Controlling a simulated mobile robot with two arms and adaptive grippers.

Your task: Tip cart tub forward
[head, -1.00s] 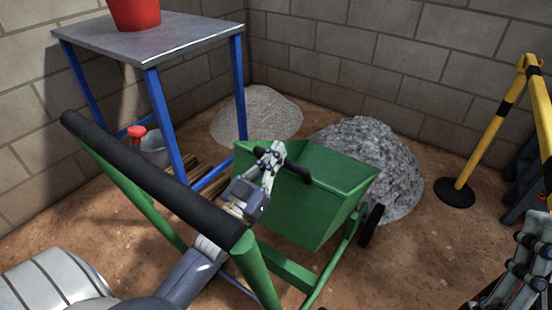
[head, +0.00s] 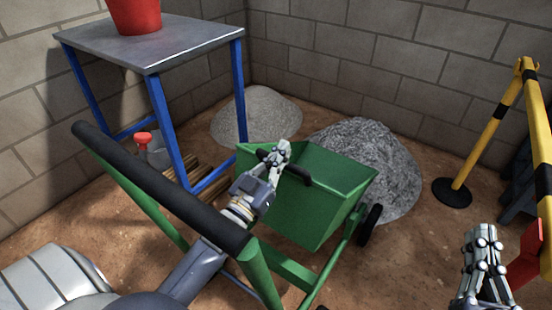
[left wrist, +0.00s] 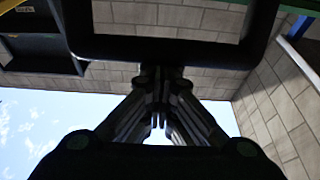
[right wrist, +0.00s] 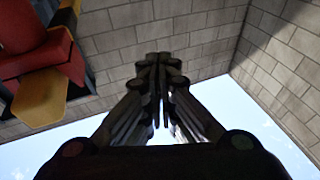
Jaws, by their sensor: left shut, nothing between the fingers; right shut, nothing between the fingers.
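The green cart tub (head: 312,222) sits on its frame in the middle of the head view and looks level. Its black tub handle (head: 297,174) stands at the near rim. My left gripper (head: 276,153) is shut and empty, right at this handle; I cannot tell whether it touches. In the left wrist view, a black bar (left wrist: 165,50) crosses just beyond the shut fingertips (left wrist: 160,75). My right gripper (head: 483,235) is shut and empty, raised at lower right, away from the cart.
A grey gravel heap (head: 385,165) lies right behind the tub, a paler heap (head: 258,112) farther left. A blue-legged metal table (head: 150,45) bearing a red bucket (head: 137,14) stands at left. A yellow-black barrier (head: 490,130) stands at right, close to my right gripper.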

